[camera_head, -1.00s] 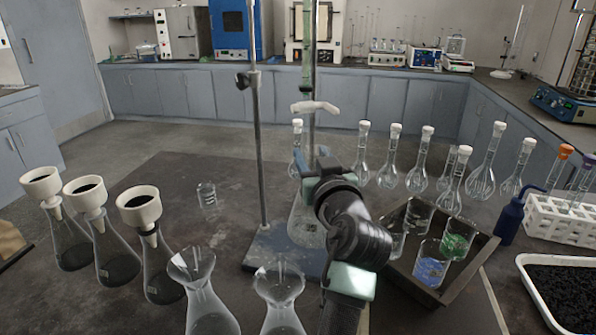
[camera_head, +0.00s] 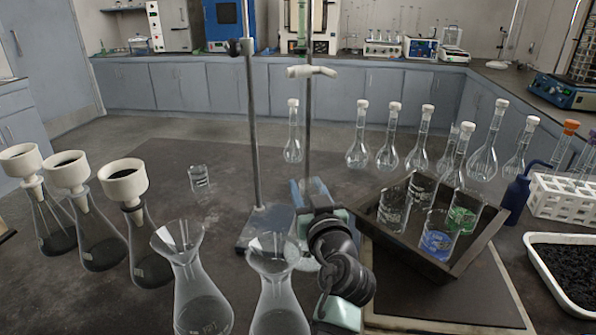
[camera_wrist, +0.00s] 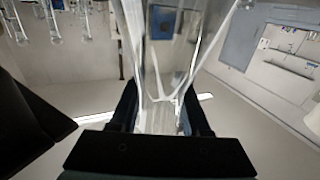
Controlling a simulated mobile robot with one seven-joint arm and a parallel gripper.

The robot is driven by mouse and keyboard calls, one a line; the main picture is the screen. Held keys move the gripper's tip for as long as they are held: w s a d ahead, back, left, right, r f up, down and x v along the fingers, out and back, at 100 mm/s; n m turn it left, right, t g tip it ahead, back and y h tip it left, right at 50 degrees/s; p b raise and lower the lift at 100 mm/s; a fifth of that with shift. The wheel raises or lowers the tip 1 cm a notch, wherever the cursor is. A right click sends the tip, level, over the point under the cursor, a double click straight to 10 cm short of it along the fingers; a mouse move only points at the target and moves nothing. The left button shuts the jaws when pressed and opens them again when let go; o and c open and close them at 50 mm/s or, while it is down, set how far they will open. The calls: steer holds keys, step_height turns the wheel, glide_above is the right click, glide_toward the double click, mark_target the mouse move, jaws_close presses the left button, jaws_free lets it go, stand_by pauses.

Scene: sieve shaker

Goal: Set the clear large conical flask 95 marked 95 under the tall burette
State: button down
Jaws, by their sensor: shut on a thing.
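My gripper (camera_head: 312,208) is shut on a clear conical flask, low beside the burette stand's base. In the wrist view the flask's glass (camera_wrist: 165,65) fills the space between the fingers (camera_wrist: 158,115). In the head view only part of the flask (camera_head: 303,243) shows, behind and left of my gripper; its marking cannot be read. I cannot tell whether its bottom touches anything. The stand's blue-grey base (camera_head: 262,226) lies left of the flask.
Two clear conical flasks (camera_head: 190,285) (camera_head: 277,295) stand close in front. Three flasks with white funnels (camera_head: 123,185) stand at left. A dark tray (camera_head: 415,255) with several beakers lies at right. Several stoppered volumetric flasks (camera_head: 388,155) stand behind it. A small beaker (camera_head: 200,182) stands left of the base.

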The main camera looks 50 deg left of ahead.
steer(key=b+x, duration=0.4)
steer(key=x, duration=0.4)
steer(key=shift+f, duration=0.4)
steer(key=shift+c, duration=1.8)
jaws_free()
steer(key=shift+f, duration=0.15)
